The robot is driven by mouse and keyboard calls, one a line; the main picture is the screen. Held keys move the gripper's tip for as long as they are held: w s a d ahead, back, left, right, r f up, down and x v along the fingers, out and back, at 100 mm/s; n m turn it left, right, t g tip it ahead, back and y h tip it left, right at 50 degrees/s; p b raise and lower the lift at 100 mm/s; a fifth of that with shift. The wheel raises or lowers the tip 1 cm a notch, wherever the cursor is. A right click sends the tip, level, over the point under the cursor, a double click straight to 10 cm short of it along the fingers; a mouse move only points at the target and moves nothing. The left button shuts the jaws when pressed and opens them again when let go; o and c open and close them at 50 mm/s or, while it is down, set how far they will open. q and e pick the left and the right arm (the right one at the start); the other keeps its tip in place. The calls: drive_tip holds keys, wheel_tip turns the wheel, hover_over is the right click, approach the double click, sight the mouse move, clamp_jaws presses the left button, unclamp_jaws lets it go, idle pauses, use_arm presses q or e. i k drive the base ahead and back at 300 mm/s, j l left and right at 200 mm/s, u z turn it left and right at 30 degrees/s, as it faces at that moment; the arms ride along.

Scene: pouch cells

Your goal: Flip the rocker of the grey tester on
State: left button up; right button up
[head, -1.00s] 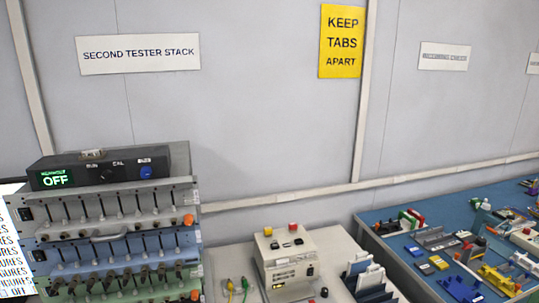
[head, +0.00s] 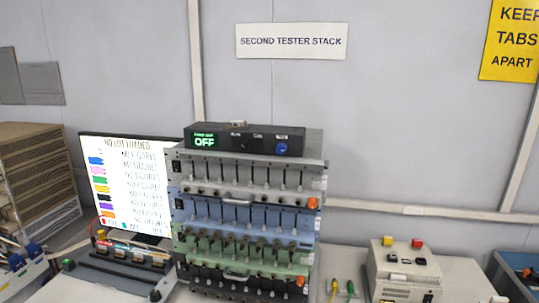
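The grey tester (head: 216,174) is the top unit of the rack stack in the middle of the head view, with a row of slots and levers across its front. A small black rocker (head: 176,166) sits at the left end of its front panel; it is too small to tell which way it is tipped. A black control box (head: 221,146) lies on top of the tester, with a green display (head: 204,141) reading OFF and a blue knob (head: 281,149). Neither of my grippers is in view.
A blue tester (head: 213,228) and a green tester (head: 196,258) sit below the grey one. A monitor (head: 143,158) stands left of the stack. A cream instrument (head: 400,275) with red and yellow buttons stands at the right. Orange knobs (head: 312,203) stick out at the stack's right side.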

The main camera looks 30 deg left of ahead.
sight(176, 166)
drive_tip(key=i+l+u, duration=0.2)
drive_tip(key=l, duration=0.2)
drive_tip(key=i+l+u, duration=0.2)
drive_tip(key=l, duration=0.2)
drive_tip(key=l+u, duration=0.2)
drive_tip(key=l, duration=0.25)
drive_tip(key=u, duration=0.95)
